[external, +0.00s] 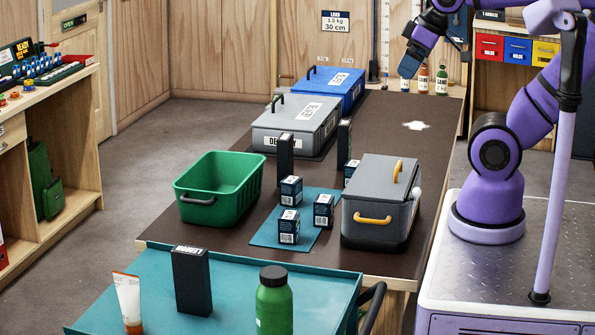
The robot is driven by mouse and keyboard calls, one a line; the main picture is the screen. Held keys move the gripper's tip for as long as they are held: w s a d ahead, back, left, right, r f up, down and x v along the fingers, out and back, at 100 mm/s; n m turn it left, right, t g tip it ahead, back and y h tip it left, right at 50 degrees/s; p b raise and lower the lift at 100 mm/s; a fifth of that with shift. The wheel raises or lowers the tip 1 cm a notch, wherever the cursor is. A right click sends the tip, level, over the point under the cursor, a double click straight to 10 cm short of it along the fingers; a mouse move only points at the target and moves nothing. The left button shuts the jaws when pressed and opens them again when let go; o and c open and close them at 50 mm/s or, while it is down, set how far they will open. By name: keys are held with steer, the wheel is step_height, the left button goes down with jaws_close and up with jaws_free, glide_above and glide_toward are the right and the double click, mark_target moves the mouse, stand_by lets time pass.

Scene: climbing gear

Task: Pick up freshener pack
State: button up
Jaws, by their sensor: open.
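Several small dark boxes with white labels stand on and around a blue mat (265,238) on the brown table. One box (290,190) is at the back, one (288,227) at the front and one (323,211) at the right. Another box (350,172) is partly hidden behind the grey case. The labels are too small to read, so I cannot tell which is the freshener pack. My gripper (407,68) is at the top right, over the table's far end, well away from these boxes. It points down and is open, with nothing visible in it.
A green bin (217,190) stands left of the mat, a grey lidded case (380,205) right. Dark upright panels (285,158) stand behind. Grey (290,127) and blue (335,88) boxes and small bottles (441,80) are farther back. A teal cart (235,290) is in front.

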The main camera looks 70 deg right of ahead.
steer(key=w+d+f+m+g+y, duration=0.1)
steer(key=w+d+m+y, duration=0.15)
steer(key=w+m, duration=0.45)
steer(key=w+d+f+m+y, duration=0.1)
steer(key=w+f+m+y, duration=0.15)
steer(key=w, duration=0.85)
steer(key=w+d+f+m+t+y, duration=0.1)
steer(key=w+d+f+m+t, duration=0.1)
steer(key=w+d+f+m, duration=0.3)
steer(key=w+d+f+m+t+y, duration=0.1)
steer(key=w+d+f+m, duration=0.1)
steer(key=w+d+m, duration=0.4)
steer(key=m+t+h, duration=0.6)
steer(key=m, duration=0.9)
glide_toward(291, 146)
steer(key=x, duration=1.2)
steer(key=shift+a, duration=0.1)
